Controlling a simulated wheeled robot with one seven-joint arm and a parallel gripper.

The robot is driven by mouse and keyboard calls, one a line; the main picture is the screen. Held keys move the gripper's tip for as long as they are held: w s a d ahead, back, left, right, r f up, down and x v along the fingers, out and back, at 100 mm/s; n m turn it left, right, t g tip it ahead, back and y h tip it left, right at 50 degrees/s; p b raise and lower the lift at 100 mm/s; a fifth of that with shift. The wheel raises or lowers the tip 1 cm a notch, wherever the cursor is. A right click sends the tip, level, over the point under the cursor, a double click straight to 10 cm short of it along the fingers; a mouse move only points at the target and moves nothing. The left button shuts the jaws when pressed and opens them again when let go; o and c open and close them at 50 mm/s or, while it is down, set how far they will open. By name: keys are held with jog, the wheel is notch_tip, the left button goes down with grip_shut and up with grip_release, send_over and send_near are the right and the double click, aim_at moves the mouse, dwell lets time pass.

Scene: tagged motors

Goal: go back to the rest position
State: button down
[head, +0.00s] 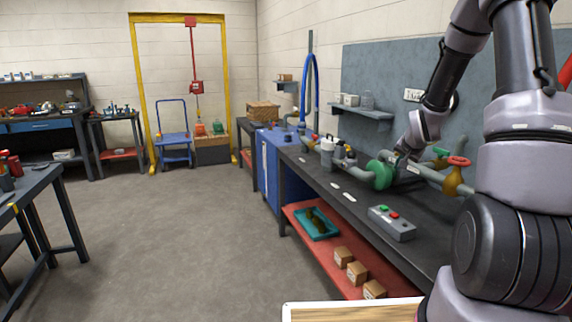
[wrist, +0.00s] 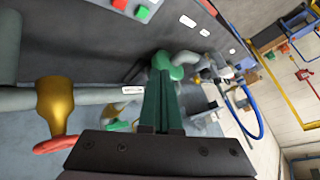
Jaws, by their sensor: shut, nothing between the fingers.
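My gripper (head: 402,156) is over the back of the dark workbench (head: 330,183), beside a round green pump housing (head: 380,173) on the pipework. In the wrist view my gripper (wrist: 163,82) has its two fingers together with nothing between them. They point toward the green housing (wrist: 172,66) and partly cover it; I cannot tell whether they touch it. My arm reaches in from the right of the head view.
A pipe with a brass valve (head: 453,182) and red handwheel (head: 458,161) runs right of the gripper. A button box (head: 391,222) stands at the bench front. A wall shelf (head: 362,112) is above. Open floor (head: 170,230) lies to the left.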

jog(key=s+a+r+n, duration=0.1)
jog(key=s+a+r, duration=0.3)
jog(key=s+r, duration=0.4)
jog(key=s+a+r+n, duration=0.1)
jog(key=s+a+r, duration=0.3)
jog(key=s+r, duration=0.5)
jog(key=s+a+r+y, duration=0.1)
jog(key=s+a+r, duration=0.1)
jog(key=s, duration=0.3)
jog(key=s+a+r+n+y, duration=0.1)
jog(key=s+a+r, duration=0.1)
jog(key=s, duration=0.3)
jog(key=s+a+r+n+g, duration=0.1)
jog(key=s+a+r, duration=0.1)
jog(key=s, duration=0.4)
jog(key=shift+a+r+y, duration=0.4)
jog(key=shift+r, duration=0.45)
